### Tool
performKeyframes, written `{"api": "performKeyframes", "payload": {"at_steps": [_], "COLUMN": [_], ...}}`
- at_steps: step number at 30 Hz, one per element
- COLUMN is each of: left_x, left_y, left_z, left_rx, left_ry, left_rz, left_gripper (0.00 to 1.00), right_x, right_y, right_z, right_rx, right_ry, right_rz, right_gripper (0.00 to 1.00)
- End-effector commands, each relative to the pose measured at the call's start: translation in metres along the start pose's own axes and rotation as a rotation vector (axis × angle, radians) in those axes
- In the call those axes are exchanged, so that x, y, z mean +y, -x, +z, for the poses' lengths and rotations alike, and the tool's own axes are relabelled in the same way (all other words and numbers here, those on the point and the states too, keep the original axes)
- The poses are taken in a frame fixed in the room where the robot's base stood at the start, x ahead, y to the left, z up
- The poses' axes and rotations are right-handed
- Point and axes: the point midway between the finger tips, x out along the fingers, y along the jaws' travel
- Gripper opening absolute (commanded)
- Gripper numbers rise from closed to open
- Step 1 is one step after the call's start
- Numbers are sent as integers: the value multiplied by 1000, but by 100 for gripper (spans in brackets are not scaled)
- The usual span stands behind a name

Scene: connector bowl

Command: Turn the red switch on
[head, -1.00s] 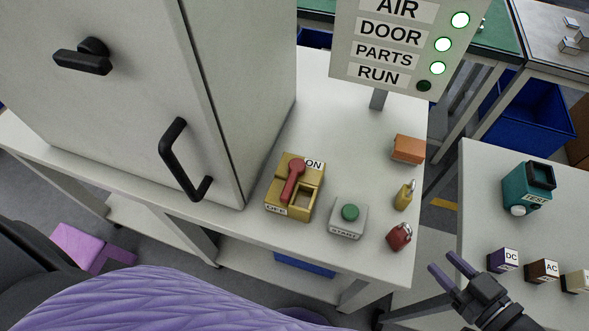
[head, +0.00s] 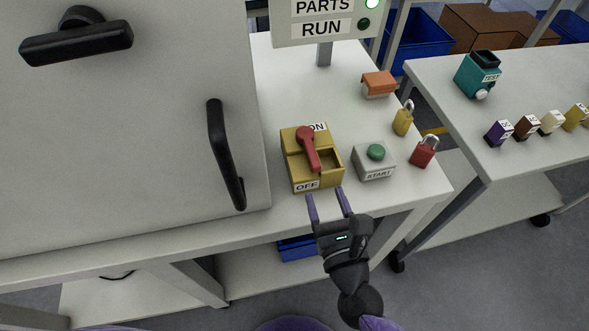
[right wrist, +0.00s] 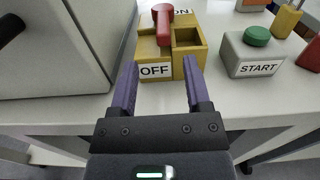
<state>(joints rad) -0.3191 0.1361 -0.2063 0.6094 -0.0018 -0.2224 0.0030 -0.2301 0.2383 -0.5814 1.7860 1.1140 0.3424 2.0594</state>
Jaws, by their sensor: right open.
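The red switch (head: 309,150) is a red lever on a yellow box (head: 330,180). The box has an ON label at its far side and an OFF label (head: 307,186) at its near side. The lever runs over the middle of the box; I cannot tell exactly which way it leans. It also shows in the right wrist view (right wrist: 163,27). My right gripper (head: 327,196) is open and empty, just in front of the box's OFF side. In the right wrist view the fingers (right wrist: 160,66) point at the box, with the OFF label between them. My left gripper is not in view.
A START box with a green button (head: 375,152) stands right of the switch box. A grey cabinet with a black handle (head: 226,155) stands close on the left.

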Motion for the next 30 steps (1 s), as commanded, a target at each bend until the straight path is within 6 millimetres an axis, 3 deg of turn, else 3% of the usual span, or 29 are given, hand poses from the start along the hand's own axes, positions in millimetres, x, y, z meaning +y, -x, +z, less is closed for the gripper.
{"api": "performKeyframes", "payload": {"at_steps": [15,26,30], "left_x": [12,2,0], "left_y": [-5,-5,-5], "left_z": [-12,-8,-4], "left_rx": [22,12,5], "left_ry": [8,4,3], "left_rz": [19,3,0], "left_gripper": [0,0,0], "right_x": [0,0,0], "right_y": [-92,-99,-99], "right_z": [0,0,0], "right_rx": [-1,1,1], "right_ry": [-23,-21,-20], "right_rz": [-3,-2,-2], "right_gripper": [62,62,32]}}
